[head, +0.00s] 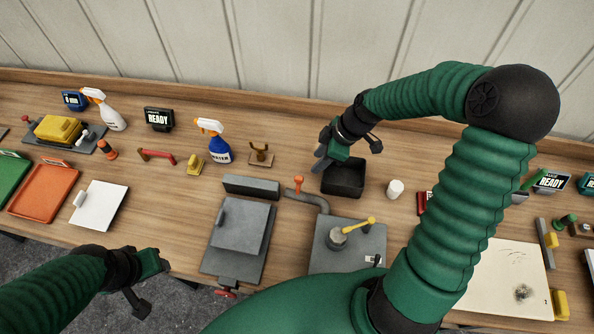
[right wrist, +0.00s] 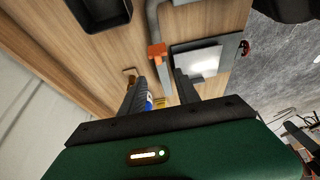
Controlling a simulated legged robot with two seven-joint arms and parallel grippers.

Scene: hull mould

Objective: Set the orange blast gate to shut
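The orange blast gate (head: 298,185) is a small orange piece at the left end of the bent grey pipe (head: 318,201). It also shows in the right wrist view (right wrist: 157,51), beyond my right fingertips and apart from them. Whether its slide is in or out is too small to tell. My right gripper (head: 346,156) is open and empty, above the bench beside the black bin, behind and to the right of the gate; its spread fingers (right wrist: 158,88) show in the right wrist view. My left gripper (head: 153,284) is open and empty at the bench's front edge.
A black bin (head: 344,178) stands right of the gate, a wooden stand (head: 261,154) behind left. A grey block (head: 251,187) lies close on the left. In front are a grey plate with a yellow lever (head: 358,226) and a grey slab (head: 240,226).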

